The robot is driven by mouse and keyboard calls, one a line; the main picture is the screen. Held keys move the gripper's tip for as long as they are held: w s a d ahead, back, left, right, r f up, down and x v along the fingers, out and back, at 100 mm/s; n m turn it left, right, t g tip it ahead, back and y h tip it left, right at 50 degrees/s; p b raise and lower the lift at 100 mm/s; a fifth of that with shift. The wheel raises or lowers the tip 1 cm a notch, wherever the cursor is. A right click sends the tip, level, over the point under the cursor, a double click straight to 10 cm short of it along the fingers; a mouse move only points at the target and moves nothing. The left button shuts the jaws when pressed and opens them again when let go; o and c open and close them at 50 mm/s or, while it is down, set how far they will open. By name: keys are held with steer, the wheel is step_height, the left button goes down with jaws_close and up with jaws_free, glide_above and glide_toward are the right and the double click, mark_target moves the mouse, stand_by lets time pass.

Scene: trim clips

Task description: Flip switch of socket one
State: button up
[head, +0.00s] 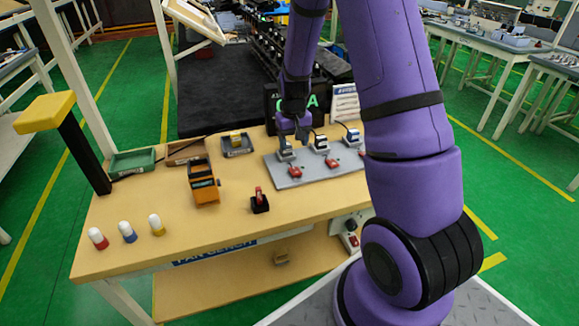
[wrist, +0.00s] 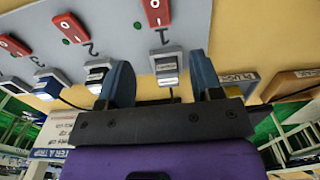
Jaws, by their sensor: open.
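A grey panel (head: 318,172) on the bench carries three sockets in a row, each with a plug and a red switch. The switch of socket one (head: 295,171) is at the panel's left end in the head view. It shows at the top right of the wrist view (wrist: 157,12), partly cut off, with a small green dot beside it. Its plug (wrist: 167,65) lies between my fingers' lines of reach. My gripper (wrist: 163,70) is open and empty, above the plug, apart from the switch; contact with the plug is not clear.
The switches of socket two (head: 332,163) and socket three (head: 362,153) stand to the right. A black-based red switch (head: 260,201) and an orange device (head: 204,183) stand left of the panel.

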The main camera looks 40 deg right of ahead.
mark_target(293, 167)
step_height(293, 167, down, 9)
steer(key=shift+f, duration=0.1)
stand_by(0.3)
steer(key=shift+c, duration=0.2)
